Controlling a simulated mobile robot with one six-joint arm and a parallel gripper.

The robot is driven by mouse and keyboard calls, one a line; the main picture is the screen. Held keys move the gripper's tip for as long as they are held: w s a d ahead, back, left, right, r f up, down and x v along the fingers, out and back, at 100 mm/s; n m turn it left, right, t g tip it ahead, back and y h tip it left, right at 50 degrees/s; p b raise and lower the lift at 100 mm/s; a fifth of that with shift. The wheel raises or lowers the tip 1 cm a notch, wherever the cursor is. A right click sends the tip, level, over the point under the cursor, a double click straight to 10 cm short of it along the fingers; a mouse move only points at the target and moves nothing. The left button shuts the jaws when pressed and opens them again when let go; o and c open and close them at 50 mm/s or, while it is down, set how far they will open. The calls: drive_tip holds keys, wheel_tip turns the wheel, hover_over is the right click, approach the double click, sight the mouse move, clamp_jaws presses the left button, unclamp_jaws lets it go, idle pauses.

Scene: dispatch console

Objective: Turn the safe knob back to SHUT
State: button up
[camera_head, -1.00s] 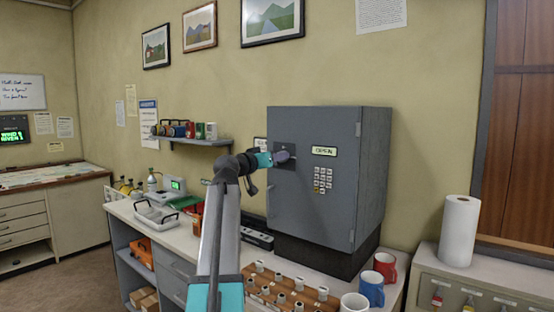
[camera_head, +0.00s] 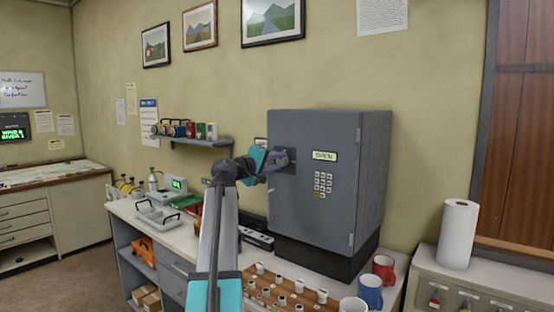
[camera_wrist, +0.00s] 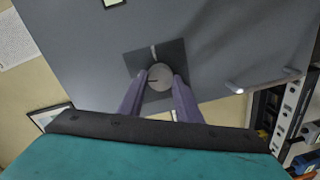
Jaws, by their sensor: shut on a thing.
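The grey safe (camera_head: 345,185) stands on the counter, its door closed as far as I can see. A label on its front (camera_head: 324,156) reads OPEN. The round safe knob (camera_wrist: 159,77) sits on a dark square plate (camera_wrist: 146,58) in the wrist view. A light mark shows on the plate above the knob and a dark mark on the knob's face. My gripper (camera_wrist: 160,88) is shut on the knob, one purple finger on each side. In the head view my gripper (camera_head: 280,160) is at the upper left of the safe door and hides most of the knob.
A keypad (camera_head: 323,184) is on the safe door, right of the knob. A door handle (camera_wrist: 236,87) sticks out in the wrist view. Mugs (camera_head: 370,290) and a wooden rack of small pieces (camera_head: 270,291) stand in front of the safe. A shelf (camera_head: 205,141) hangs left.

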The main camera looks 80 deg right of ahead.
drive_tip(key=shift+n+p, duration=0.45)
drive_tip(key=shift+n, duration=0.65)
drive_tip(key=o, duration=1)
drive_tip(key=shift+o, duration=0.2)
drive_tip(key=shift+w+a, duration=0.1)
drive_tip(key=shift+w+a, duration=0.35)
drive_tip(key=shift+a, duration=0.25)
drive_tip(key=b+v, duration=0.3)
drive_tip(key=v, duration=0.9)
drive_tip(key=shift+w+r, duration=0.1)
drive_tip(key=shift+w, duration=0.05)
